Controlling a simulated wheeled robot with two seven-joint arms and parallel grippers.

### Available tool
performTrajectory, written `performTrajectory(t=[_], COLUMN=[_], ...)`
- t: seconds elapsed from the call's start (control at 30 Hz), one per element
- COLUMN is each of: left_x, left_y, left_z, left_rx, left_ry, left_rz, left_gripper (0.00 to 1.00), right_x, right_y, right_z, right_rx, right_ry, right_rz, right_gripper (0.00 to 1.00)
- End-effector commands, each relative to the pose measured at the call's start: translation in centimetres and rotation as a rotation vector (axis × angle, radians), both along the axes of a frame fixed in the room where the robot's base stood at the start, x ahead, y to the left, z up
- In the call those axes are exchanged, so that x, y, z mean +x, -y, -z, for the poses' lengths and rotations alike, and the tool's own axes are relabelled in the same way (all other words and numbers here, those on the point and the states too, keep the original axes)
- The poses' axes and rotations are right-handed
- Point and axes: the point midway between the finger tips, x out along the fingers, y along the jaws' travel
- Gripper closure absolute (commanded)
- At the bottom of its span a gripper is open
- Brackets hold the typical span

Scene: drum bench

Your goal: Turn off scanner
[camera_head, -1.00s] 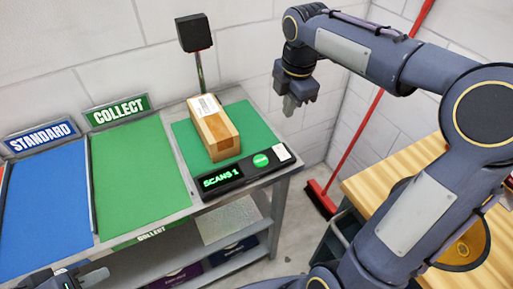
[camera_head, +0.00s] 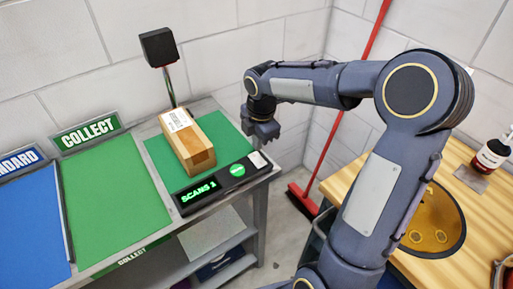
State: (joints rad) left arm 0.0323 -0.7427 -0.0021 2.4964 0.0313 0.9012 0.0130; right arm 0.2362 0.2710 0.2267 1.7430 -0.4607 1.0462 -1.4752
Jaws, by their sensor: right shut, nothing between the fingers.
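The scanner has a black head (camera_head: 158,47) on a thin post at the back of the bench. Its black console (camera_head: 212,186) lies along the front edge of the green mat (camera_head: 220,131), with a lit green "SCANS 1" display (camera_head: 199,191). A round green button (camera_head: 238,171) and a small white piece (camera_head: 257,160) sit on the console's right end. A brown box (camera_head: 188,143) with a white label lies on the mat. My right gripper (camera_head: 263,137) is shut and empty, just behind the console's right end, apparently above it. My left gripper is out of view.
A green COLLECT area (camera_head: 115,197) and a blue area (camera_head: 30,225) lie left of the mat. A red broom (camera_head: 346,110) leans in the corner. A wooden table (camera_head: 465,200) with a bottle (camera_head: 491,154) stands at the right.

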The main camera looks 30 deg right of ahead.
Motion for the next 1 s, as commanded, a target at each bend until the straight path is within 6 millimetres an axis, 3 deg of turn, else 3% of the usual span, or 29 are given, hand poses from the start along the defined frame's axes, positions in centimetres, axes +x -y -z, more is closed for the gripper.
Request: performTrajectory(t=[0.1, 0.3, 1.0], left_x=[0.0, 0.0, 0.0], left_y=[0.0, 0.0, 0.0], left_z=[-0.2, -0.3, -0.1], left_rx=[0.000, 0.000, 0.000], left_ry=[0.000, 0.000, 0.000], left_rz=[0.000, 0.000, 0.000], left_gripper=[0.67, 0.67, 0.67], right_x=[0.2, 0.4, 0.5], right_y=[0.0, 0.0, -0.1], right_z=[1.8, 3.2, 3.9], right_rx=[0.000, 0.000, 0.001], right_ry=[-0.003, -0.001, -0.003], right_rz=[-0.001, -0.001, -0.001], right_gripper=[1.00, 1.00, 1.00])
